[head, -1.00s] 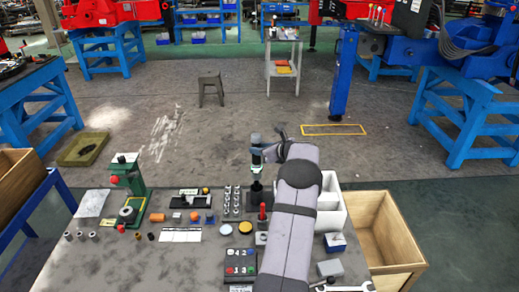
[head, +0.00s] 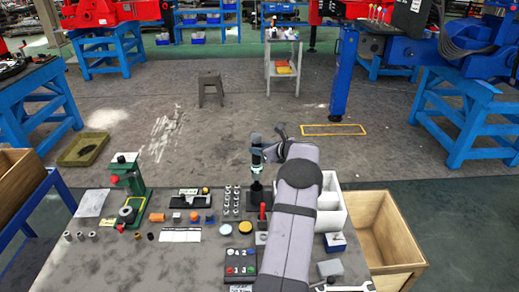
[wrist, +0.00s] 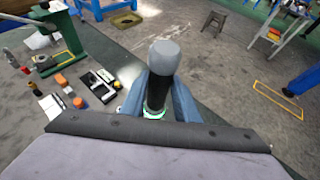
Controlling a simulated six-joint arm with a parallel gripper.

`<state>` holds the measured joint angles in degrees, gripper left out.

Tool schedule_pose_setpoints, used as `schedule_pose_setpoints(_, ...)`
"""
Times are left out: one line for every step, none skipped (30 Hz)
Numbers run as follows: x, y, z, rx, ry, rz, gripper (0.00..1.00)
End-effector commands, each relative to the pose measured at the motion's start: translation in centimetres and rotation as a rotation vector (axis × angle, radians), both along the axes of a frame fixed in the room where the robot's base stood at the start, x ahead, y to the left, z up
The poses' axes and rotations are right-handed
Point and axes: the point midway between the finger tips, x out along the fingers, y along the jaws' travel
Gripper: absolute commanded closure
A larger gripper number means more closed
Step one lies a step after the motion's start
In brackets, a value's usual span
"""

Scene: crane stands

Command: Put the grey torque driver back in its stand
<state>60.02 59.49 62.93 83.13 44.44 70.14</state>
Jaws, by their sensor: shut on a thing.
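The grey torque driver (wrist: 164,56) stands upright in my gripper (wrist: 157,104) in the wrist view, with a grey cap on a black body and a green ring lower down. The gripper's two fingers are shut on it from either side. In the head view the driver (head: 256,152) is upright at the end of my arm, at the back edge of the bench. A dark stand (head: 256,200) is directly below it. I cannot tell whether the driver's lower end is inside the stand or just above it. In the wrist view the stand is hidden.
Two rows of small metal parts (head: 232,200) are just left of the stand. A red-handled tool (head: 262,212) stands close in front. A white bin (head: 332,208) is to the right, and a green press (head: 130,180) is at the left.

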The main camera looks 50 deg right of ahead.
Motion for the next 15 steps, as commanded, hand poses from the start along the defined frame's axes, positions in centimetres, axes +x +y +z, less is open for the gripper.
schedule_pose_setpoints(0.1,-0.1,0.5,-0.005,-0.006,0.000,1.00)
schedule_pose_setpoints(0.1,-0.1,0.5,-0.005,-0.006,0.000,1.00)
schedule_pose_setpoints(0.1,-0.1,0.4,-0.005,-0.006,0.000,1.00)
schedule_pose_setpoints(0.1,-0.1,0.4,-0.005,-0.006,0.000,1.00)
schedule_pose_setpoints(0.1,-0.1,0.3,-0.005,-0.006,0.000,1.00)
schedule_pose_setpoints(0.1,-0.1,0.2,-0.005,-0.006,0.000,1.00)
schedule_pose_setpoints(0.1,-0.1,0.2,-0.005,-0.006,0.000,1.00)
schedule_pose_setpoints(0.1,-0.1,0.1,-0.005,-0.006,0.000,1.00)
schedule_pose_setpoints(0.1,-0.1,0.0,-0.005,-0.006,0.000,1.00)
schedule_pose_setpoints(0.1,-0.1,-0.1,-0.005,-0.006,0.000,1.00)
schedule_pose_setpoints(0.1,-0.1,-0.2,-0.005,-0.006,0.000,1.00)
schedule_pose_setpoints(0.1,-0.1,-0.4,-0.005,-0.006,0.000,1.00)
schedule_pose_setpoints(0.1,-0.1,-0.5,-0.005,-0.006,0.000,1.00)
schedule_pose_setpoints(0.1,-0.1,-0.6,-0.005,-0.006,0.000,1.00)
schedule_pose_setpoints(0.1,-0.1,-0.7,-0.005,-0.006,0.000,1.00)
